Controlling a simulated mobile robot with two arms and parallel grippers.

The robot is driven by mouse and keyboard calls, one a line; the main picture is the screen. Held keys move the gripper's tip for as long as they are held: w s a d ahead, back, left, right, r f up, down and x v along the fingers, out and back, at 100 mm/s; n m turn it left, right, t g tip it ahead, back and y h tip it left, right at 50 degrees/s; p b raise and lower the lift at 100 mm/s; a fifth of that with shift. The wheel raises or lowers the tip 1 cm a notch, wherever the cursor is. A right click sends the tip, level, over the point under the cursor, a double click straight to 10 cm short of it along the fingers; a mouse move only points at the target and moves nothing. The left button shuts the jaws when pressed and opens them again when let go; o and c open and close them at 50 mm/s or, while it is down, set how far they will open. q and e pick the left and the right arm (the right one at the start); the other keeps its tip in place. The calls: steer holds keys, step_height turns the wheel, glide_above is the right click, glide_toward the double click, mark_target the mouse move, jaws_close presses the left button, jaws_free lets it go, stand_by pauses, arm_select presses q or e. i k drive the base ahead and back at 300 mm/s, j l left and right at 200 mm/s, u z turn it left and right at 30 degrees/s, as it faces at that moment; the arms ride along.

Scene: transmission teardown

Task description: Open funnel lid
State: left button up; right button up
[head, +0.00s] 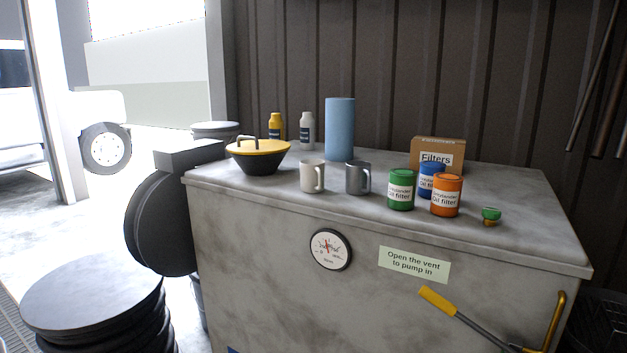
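The funnel (258,164) is a black bowl at the left end of the grey metal bench top. Its yellow lid (262,147) lies on it, with a dark handle (249,142) standing up on top. The lid looks shut on the rim. Neither of my grippers is in the head view.
The bench (300,216) also holds a white mug (312,176), a grey mug (357,178), a blue cylinder (340,129), bottles, oil filters (401,190) and a filter box (452,147). A yellow-handled lever (437,301) is on its front. Black drums (92,292) stand at lower left.

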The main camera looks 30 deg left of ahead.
mark_target(253, 146)
steer(key=u, duration=1.25)
steer(key=i+j+z, duration=0.15)
steer(key=i, duration=0.3)
steer(key=i+j+z, duration=0.2)
steer(key=i, duration=0.25)
steer(key=j, duration=0.1)
